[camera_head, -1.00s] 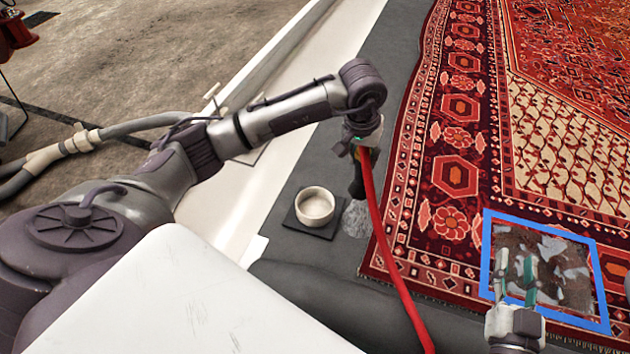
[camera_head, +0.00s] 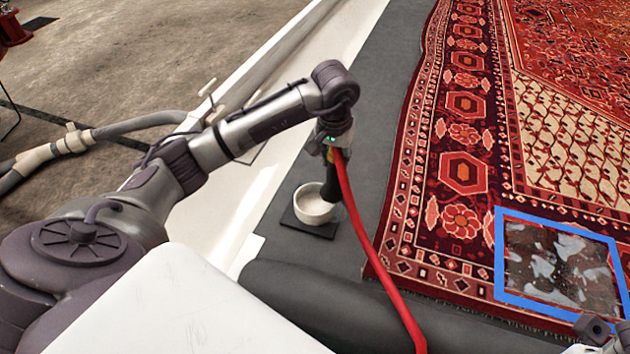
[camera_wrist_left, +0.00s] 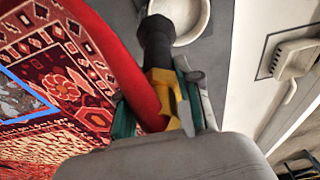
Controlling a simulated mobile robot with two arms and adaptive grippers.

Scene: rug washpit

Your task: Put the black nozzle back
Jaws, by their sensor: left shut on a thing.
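The black nozzle (camera_head: 329,182) has a yellow part and a red hose (camera_head: 366,235) trailing from it toward the bottom of the head view. My left gripper (camera_head: 331,150) is shut on the nozzle and holds it pointing down. The nozzle's tip overlaps the right rim of the white bowl (camera_head: 307,207) in the head view; I cannot tell whether it touches. In the left wrist view the nozzle (camera_wrist_left: 156,40) reaches to the edge of the bowl (camera_wrist_left: 188,20). My right gripper is only partly in view at the bottom right corner, its fingers unclear.
The bowl stands on a dark square pad (camera_head: 290,219) on the grey floor strip. A red patterned rug (camera_head: 450,190) lies to the right, with a blue-framed wet patch (camera_head: 503,262). A rolled grey mat (camera_head: 300,290) lies in front. A white ledge (camera_head: 262,150) runs along the left.

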